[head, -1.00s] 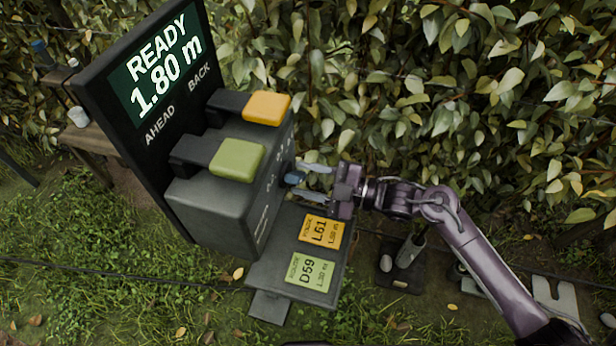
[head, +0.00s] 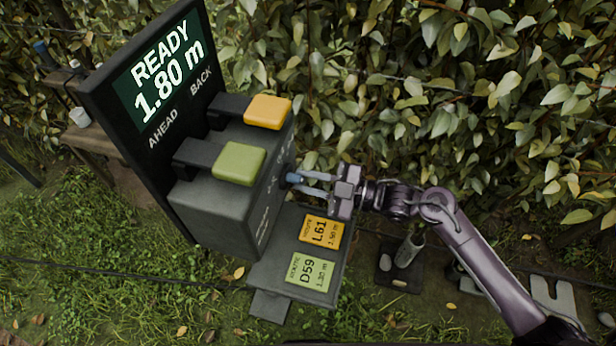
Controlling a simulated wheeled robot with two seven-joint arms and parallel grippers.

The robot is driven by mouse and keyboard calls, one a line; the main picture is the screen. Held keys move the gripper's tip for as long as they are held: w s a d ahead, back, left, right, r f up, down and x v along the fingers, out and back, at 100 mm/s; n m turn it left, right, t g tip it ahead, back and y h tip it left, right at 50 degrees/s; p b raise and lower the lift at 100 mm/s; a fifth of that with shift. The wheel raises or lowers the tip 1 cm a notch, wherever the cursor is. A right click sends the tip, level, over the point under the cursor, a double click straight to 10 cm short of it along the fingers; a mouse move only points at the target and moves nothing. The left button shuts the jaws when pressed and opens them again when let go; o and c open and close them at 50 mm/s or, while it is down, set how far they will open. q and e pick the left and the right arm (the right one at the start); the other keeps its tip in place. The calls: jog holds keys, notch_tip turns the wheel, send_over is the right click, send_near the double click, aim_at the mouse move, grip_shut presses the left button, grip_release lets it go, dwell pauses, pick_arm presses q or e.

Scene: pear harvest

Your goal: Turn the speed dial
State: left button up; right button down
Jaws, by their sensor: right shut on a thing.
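A green lever pad (head: 238,163) and an orange lever pad (head: 268,111) sit on top of the box. My left gripper is not in view.
A shelf below the box holds an orange card (head: 320,232) marked L61 and a green card (head: 310,272) marked D59. A leafy hedge (head: 450,90) stands close behind my right arm. A wooden table (head: 88,140) is at the left.

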jog(key=m+p, duration=0.2)
jog(key=m, duration=0.2)
jog(key=shift+r, duration=0.1)
jog(key=shift+m+p, duration=0.5)
jog(key=shift+m, duration=0.6)
jog(key=c, duration=1.3)
grip_release()
jog(key=b+v, duration=0.1)
jog(key=v, duration=0.6)
jog(key=shift+s+d+b, duration=0.15)
jog(key=shift+d+b, duration=0.15)
jog(key=shift+d, duration=0.05)
